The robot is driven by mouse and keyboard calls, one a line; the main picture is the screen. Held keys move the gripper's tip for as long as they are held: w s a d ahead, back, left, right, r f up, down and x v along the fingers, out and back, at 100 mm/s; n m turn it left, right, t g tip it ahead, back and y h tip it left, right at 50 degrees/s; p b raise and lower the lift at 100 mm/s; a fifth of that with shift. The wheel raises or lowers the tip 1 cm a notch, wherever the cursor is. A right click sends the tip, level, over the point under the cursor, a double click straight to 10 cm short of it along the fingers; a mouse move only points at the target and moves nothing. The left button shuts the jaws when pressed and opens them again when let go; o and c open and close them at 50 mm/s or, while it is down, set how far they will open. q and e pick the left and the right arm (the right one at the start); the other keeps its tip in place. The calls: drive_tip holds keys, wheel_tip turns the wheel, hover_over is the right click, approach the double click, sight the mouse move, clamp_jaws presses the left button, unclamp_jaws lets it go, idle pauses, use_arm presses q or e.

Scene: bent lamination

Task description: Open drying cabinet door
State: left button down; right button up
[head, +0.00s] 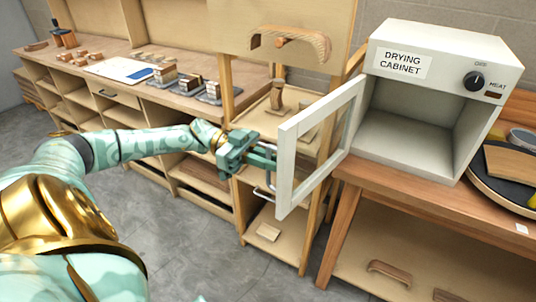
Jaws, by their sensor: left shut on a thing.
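The white drying cabinet (450,60) stands on a wooden bench at the right, with its label, a black knob and an empty pale inside in view. Its white-framed glass door (289,180) stands swung wide open, out to the left of the opening. My left gripper (266,158) is at the door's outer edge, shut on the door handle (262,193). The gripper's fingers partly cover the handle. My right gripper is not in view.
A wooden shelf unit (240,222) with curved wooden pieces stands close behind the door and gripper. A long workbench (120,98) with blocks runs along the back left. A round dark tray (484,180) sits right of the cabinet. Grey floor is clear in front.

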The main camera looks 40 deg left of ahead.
use_arm(q)
drive_tip(key=shift+f, duration=0.1)
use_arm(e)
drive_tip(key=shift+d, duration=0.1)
use_arm(q)
drive_tip(key=c, duration=1.6)
unclamp_jaws()
